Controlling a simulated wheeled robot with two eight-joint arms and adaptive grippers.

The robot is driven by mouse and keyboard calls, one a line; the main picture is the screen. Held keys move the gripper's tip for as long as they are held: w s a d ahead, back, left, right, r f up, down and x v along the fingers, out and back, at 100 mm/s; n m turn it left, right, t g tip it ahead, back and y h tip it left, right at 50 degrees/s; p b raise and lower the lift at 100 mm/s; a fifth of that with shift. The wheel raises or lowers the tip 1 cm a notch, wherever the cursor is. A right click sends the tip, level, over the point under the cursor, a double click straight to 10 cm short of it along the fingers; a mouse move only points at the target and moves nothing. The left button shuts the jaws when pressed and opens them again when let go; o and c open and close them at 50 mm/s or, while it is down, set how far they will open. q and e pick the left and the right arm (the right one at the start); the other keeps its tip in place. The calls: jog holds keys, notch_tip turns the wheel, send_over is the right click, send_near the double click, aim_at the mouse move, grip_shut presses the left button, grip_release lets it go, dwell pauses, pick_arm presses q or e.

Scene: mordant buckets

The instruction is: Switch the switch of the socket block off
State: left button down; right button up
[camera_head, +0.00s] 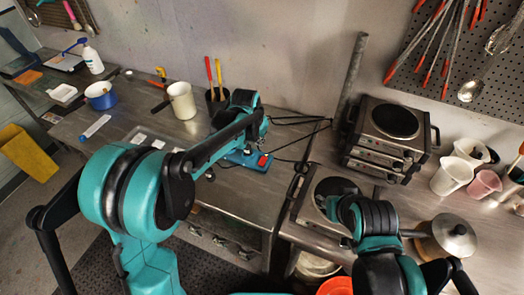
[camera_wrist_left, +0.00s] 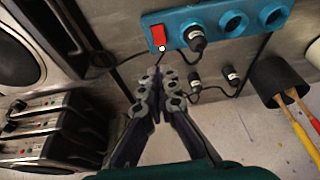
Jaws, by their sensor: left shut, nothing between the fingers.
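The socket block (camera_wrist_left: 218,25) is a blue bar with round sockets, across the top of the left wrist view. Its red switch (camera_wrist_left: 158,36) sits at its left end, with a small pale lamp just below it. A black plug (camera_wrist_left: 194,40) is in a socket beside the switch. In the head view the block (camera_head: 240,158) lies on the left table, partly hidden by my left arm. My left gripper (camera_wrist_left: 159,90) is shut and empty, its fingertips below the switch in the wrist view and apparently apart from it. My right gripper is not visible; only its arm shows.
Black cables run from the block toward the hot plates (camera_head: 385,135) on the right. A dark cup with red and yellow handles (camera_head: 216,95) and a cream jug (camera_head: 182,100) stand behind the block. A lidded pot (camera_head: 448,238) and several beakers stand at the right.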

pick_arm(q)
jog(key=b, duration=0.2)
send_near(264, 158)
jog(key=x, duration=0.5)
jog(key=shift+w, duration=0.2)
jog(key=shift+d+f+b, duration=0.1)
jog(key=shift+f+b, duration=0.2)
jog(key=shift+f, duration=0.45)
jog(key=shift+w+f+b, duration=0.2)
jog(key=shift+f+b, duration=0.3)
jog(key=shift+b, duration=0.15)
jog(key=shift+s+r, duration=0.1)
jog(key=shift+r, duration=0.1)
